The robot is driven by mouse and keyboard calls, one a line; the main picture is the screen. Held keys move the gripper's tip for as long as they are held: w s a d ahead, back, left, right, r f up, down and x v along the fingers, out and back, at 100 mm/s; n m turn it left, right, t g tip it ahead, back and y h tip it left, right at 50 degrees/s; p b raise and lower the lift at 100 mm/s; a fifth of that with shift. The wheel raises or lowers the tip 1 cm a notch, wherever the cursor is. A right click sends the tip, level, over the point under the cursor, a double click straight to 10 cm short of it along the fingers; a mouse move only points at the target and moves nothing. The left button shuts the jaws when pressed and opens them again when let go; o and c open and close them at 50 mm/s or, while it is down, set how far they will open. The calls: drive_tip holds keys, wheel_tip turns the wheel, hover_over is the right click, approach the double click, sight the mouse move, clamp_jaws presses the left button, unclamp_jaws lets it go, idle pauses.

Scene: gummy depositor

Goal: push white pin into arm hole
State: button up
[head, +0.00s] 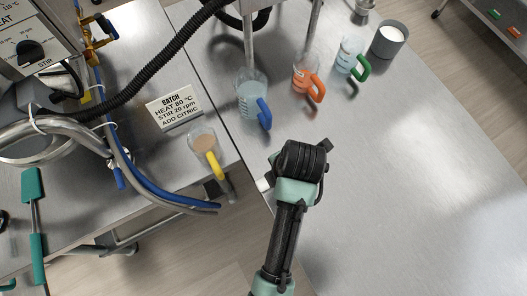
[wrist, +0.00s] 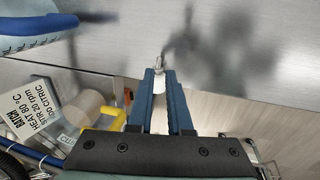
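My gripper (wrist: 160,78) has two blue fingers. A pale thing, which looks like the white pin (wrist: 157,75), is between their tips, with a small metal end just beyond them. In the head view a small white end (head: 262,184) shows at the left side of my gripper, above the table's left edge; the fingers are mostly hidden there by my wrist. I cannot make out the arm hole for certain. A short grey metal piece (head: 229,192) by a dark block is near the gap between the tables.
A clear jug with a yellow handle (head: 214,165) stands at the left table's edge. Jugs with blue (head: 264,113), orange (head: 317,87) and green (head: 362,69) handles stand at the back. A batch sign (head: 174,106) and hoses are left.

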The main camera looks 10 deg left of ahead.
sight(262, 184)
drive_tip(key=shift+w+a+f+p, duration=0.1)
drive_tip(key=shift+w+f+p, duration=0.1)
drive_tip(key=shift+f, duration=0.65)
drive_tip(key=shift+w+f+p, duration=0.1)
drive_tip(key=shift+w+f, duration=0.1)
drive_tip(key=shift+f, duration=0.6)
drive_tip(key=shift+w+a+f+p, duration=0.1)
drive_tip(key=shift+w+f+p, duration=0.1)
drive_tip(key=shift+f, duration=0.65)
drive_tip(key=shift+c, duration=0.3)
clamp_jaws()
